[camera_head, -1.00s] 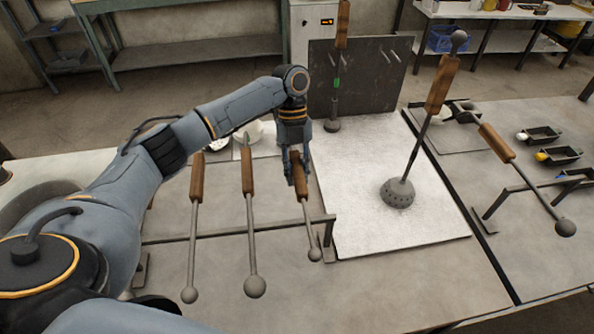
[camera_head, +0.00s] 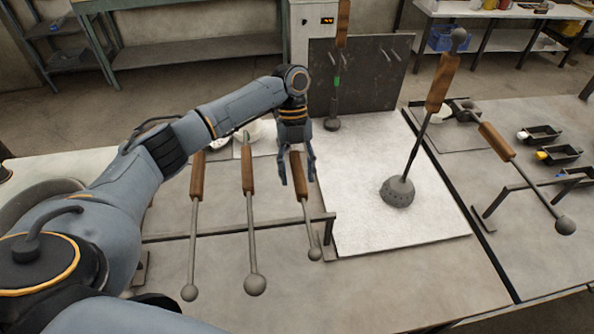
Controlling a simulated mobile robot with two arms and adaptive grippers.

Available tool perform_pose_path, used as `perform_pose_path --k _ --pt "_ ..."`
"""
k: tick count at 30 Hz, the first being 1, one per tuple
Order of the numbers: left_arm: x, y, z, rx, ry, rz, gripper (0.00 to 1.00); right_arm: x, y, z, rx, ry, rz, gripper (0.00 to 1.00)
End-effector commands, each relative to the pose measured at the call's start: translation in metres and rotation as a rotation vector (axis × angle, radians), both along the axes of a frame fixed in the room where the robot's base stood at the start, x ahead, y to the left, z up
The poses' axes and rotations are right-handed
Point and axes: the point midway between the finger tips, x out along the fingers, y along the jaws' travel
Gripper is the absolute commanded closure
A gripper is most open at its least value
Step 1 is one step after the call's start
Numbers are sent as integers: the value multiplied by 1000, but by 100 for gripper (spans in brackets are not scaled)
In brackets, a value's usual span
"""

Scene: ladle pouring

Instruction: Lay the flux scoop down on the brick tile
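Three long tools with wooden handles and small round ends lie across a low metal rack: a left one (camera_head: 194,230), a middle one (camera_head: 250,230) and a right one (camera_head: 307,215). I cannot tell by looks which is the flux scoop. My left gripper (camera_head: 297,178) is open, with its fingers apart on either side of the right tool's handle. A pale, flat square surface (camera_head: 360,225) lies right of the rack; I cannot tell if it is the brick tile. My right gripper is out of view.
A tool with a dark perforated head (camera_head: 398,191) stands tilted on the pale surface. Another tool (camera_head: 530,180) lies on a right-hand rack (camera_head: 488,212). A dark upright panel (camera_head: 375,75) with hooks stands behind. Small black trays (camera_head: 540,134) are at far right.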

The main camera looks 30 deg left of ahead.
Motion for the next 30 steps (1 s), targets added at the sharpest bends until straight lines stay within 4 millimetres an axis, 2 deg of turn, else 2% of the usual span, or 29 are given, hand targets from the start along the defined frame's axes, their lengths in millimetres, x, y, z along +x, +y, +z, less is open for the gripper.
perform_pose_path --k 8,11,22,30 --pt "2 2 4 1 -1 1 51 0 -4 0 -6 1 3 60" --pt "6 4 17 0 -2 0 51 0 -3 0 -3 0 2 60" --pt "31 23 91 0 -4 1 51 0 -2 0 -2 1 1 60" --pt "37 28 110 2 0 1 51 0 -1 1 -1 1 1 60"
